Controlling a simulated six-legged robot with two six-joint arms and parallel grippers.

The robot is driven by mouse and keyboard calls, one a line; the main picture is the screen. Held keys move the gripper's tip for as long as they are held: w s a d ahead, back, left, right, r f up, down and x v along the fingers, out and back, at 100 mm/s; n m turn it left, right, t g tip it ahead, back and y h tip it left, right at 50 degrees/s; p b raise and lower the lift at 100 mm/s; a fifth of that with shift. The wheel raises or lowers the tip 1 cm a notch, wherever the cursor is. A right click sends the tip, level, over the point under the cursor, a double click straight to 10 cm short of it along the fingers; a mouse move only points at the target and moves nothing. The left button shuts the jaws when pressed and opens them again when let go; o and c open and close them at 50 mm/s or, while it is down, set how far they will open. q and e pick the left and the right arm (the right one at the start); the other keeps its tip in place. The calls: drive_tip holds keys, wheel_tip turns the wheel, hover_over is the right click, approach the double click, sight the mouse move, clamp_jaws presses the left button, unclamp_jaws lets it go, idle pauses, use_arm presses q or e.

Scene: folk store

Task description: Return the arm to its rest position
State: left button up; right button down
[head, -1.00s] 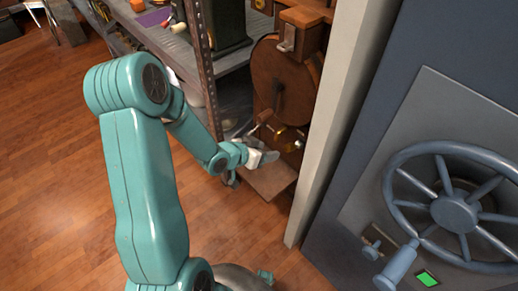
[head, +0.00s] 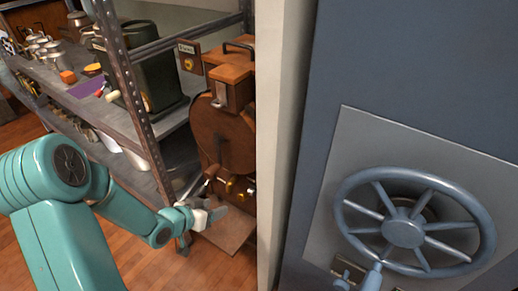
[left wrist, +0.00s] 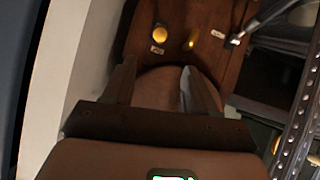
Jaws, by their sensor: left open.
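My left arm, teal, comes in from the left in the head view. Its gripper (head: 208,213) is beside the lower part of a brown wooden machine with a round drum (head: 222,140), close to small brass knobs (head: 240,188) and above a wooden board (head: 230,230). In the left wrist view the two dark fingers (left wrist: 160,85) stand apart with nothing clearly held between them. Yellow and brass knobs (left wrist: 160,34) on a wooden panel show beyond them.
A metal shelf (head: 150,140) with pots and a dark green box (head: 152,65) stands left of the machine. A pale wall edge (head: 280,120) and a blue-grey safe door with a spoked wheel (head: 402,232) stand to the right. Wooden floor (head: 125,255) shows low left.

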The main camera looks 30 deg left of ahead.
use_arm(q)
drive_tip(key=w+d+r+m+g+h+p, duration=0.15)
drive_tip(key=d+h+p, duration=0.4)
drive_tip(key=d, duration=0.85)
drive_tip(key=s+d+f+g+y+p, duration=0.1)
drive_tip(key=s+d+f+g+p, duration=0.2)
drive_tip(key=s+d+g+p, duration=0.5)
drive_tip(key=s+d+f+n+g+y+b, duration=0.1)
drive_tip(key=s+f, duration=0.3)
drive_tip(key=s, duration=0.4)
drive_tip(key=shift+s+d+n+b, duration=0.3)
drive_tip(key=shift+d+n+b, duration=0.1)
drive_tip(key=shift+d+n, duration=0.45)
